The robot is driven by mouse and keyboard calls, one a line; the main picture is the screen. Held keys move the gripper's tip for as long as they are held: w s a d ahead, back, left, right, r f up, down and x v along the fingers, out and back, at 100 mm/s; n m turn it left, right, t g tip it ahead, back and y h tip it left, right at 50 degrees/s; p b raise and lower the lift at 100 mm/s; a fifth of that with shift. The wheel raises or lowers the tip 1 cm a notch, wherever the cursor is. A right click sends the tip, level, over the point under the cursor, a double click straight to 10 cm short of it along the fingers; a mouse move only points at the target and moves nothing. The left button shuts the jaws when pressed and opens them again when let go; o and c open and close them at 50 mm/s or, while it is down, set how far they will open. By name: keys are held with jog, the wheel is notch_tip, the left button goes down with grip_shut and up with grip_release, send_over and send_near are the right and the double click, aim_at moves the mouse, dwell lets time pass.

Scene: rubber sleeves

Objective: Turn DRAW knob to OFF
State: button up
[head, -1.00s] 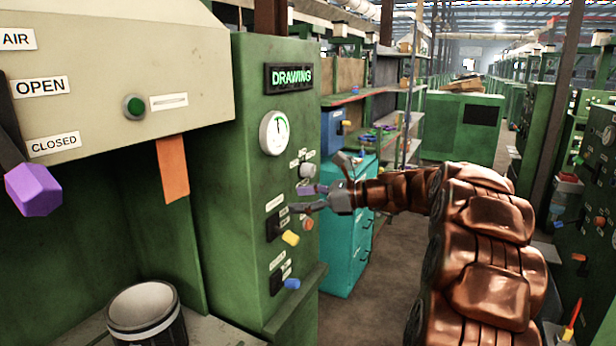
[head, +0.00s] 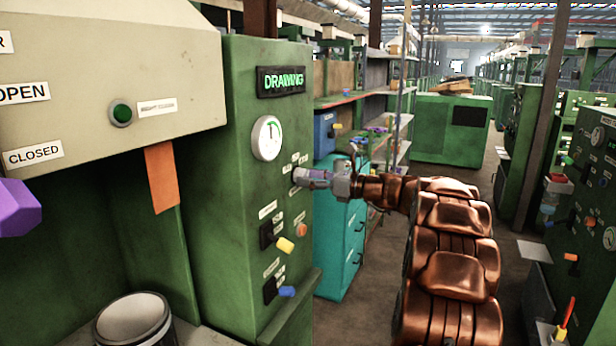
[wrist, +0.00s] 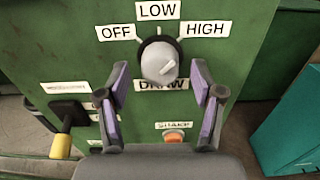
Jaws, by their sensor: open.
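The grey DRAW knob (wrist: 159,62) sits on the green machine panel in the wrist view, above the DRAW label (wrist: 161,84). OFF is at its upper left, LOW above and HIGH at its upper right. A pale line on the knob slants towards the HIGH side. My gripper (wrist: 161,80) is open, with one purple-padded finger on each side of the knob's lower part and no clear contact. In the head view my gripper (head: 311,177) is level with the knob at the panel's right side and largely hides it.
A yellow-handled lever (head: 285,244) and a blue-handled lever (head: 287,291) stick out lower on the panel. A teal cabinet (head: 338,245) stands close behind, right of the panel. The aisle floor is open.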

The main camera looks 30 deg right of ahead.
jog(key=shift+w+a, duration=0.15)
jog(key=shift+w, duration=0.15)
jog(key=shift+c, duration=0.2)
jog(key=c, duration=1.1)
jog(key=shift+a+n, duration=0.15)
jog(key=shift+n, duration=0.55)
jog(key=shift+w+d+n+b, duration=0.1)
jog(key=shift+n+b, duration=2.9)
jog(key=shift+n, duration=1.15)
jog(key=shift+d+n+b, duration=0.1)
jog(key=shift+n+b, duration=2.85)
jog(key=shift+n, duration=1.2)
